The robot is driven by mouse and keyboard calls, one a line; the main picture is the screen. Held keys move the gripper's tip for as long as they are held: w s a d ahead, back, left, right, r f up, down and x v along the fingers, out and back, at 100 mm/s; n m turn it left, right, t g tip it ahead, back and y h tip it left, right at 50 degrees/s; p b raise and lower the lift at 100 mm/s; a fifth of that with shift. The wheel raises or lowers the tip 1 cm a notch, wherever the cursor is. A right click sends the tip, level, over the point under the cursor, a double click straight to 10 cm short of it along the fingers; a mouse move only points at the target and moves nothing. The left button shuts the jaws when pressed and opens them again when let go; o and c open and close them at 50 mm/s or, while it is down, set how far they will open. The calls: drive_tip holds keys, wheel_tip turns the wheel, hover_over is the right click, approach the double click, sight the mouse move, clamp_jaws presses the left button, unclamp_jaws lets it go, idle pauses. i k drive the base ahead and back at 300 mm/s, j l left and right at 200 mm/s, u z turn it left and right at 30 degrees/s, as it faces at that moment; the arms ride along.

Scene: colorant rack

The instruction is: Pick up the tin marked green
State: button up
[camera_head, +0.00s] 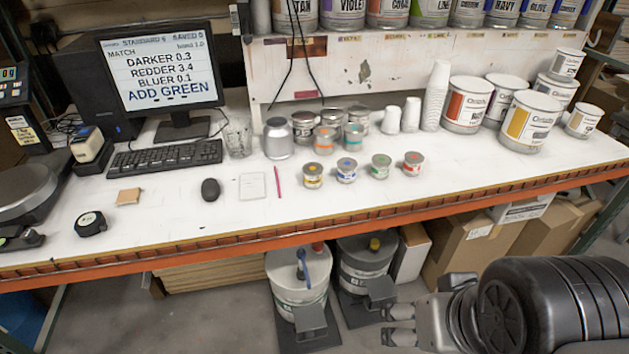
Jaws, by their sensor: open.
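A small silver tin with a green mark (381,167) stands upright on the white bench, third from the left in a front row. A tin with a yellow mark (313,176) and one with a blue mark (347,170) stand to its left. A tin with a red mark (413,163) stands close to its right, with a small gap. My gripper (394,325) is at the lower right, in front of and below the bench edge. It is open, its two fingers point left, nothing is seen between them, and it is well apart from the tins.
More small tins, including an orange-marked one (324,140) and a teal-marked one (353,133), stand behind the row. White cups (436,95) and large cans (467,105) are farther back. The orange bench edge (440,208) lies between gripper and tins. The monitor (160,68) reads "ADD GREEN".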

sight(380, 164)
drive_tip(key=i+l+z, duration=0.3)
drive_tip(key=i, duration=0.5)
drive_tip(key=i+z, duration=0.25)
drive_tip(key=i, duration=0.55)
